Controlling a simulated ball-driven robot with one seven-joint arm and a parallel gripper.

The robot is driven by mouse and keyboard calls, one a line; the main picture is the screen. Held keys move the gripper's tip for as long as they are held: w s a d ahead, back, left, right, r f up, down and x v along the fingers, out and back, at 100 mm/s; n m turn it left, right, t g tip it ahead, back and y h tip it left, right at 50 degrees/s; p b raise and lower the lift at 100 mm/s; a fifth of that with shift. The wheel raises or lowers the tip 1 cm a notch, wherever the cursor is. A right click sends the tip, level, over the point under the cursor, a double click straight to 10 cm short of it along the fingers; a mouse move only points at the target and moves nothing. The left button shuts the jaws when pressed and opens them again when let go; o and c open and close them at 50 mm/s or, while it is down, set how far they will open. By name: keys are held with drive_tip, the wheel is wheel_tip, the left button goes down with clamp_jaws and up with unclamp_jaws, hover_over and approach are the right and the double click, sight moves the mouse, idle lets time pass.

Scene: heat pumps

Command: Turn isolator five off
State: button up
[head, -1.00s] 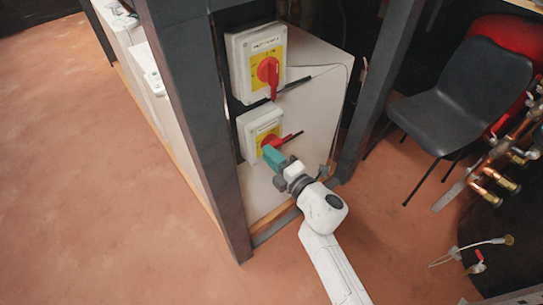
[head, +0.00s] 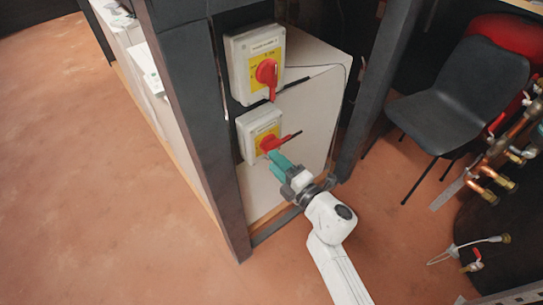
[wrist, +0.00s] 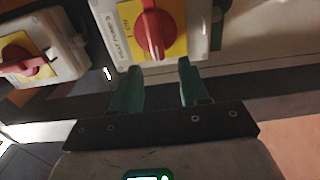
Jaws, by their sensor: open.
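Two isolators are mounted on a dark post, one above the other. The handle looks just beyond the fingertips, not clearly gripped.
The upper isolator (head: 236,62) has its red handle pointing down; another isolator (wrist: 70,45) shows at left in the wrist view. A black chair (head: 460,95) and copper pipes (head: 495,170) stand at right. Open floor (head: 90,190) lies at left.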

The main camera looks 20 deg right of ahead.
drive_tip(key=v, duration=0.7)
drive_tip(key=shift+s+p, duration=0.2)
drive_tip(key=shift+p, duration=0.2)
drive_tip(key=shift+d, duration=0.1)
drive_tip(key=s+d+r+m+g+h+p, duration=0.2)
drive_tip(key=s+d+m+g+h+p, duration=0.1)
drive_tip(key=d+m+h, duration=0.4)
drive_tip(key=s+d+r+m+g+h+p, duration=0.2)
drive_tip(key=s+d+m+h, duration=0.2)
drive_tip(key=d+m, duration=0.45)
drive_tip(key=s+a+m+g+y+p, duration=0.2)
drive_tip(key=s+a+m+g, duration=0.1)
drive_tip(key=s, duration=0.7)
drive_tip(key=s+a+m+g+y+p, duration=0.3)
drive_tip(key=s+a+g, duration=0.2)
drive_tip(key=s+g, duration=0.3)
drive_tip(key=shift+s+a+m, duration=0.25)
drive_tip(key=shift+s+m, duration=0.1)
drive_tip(key=shift+s, duration=0.6)
drive_tip(key=shift+f, duration=0.1)
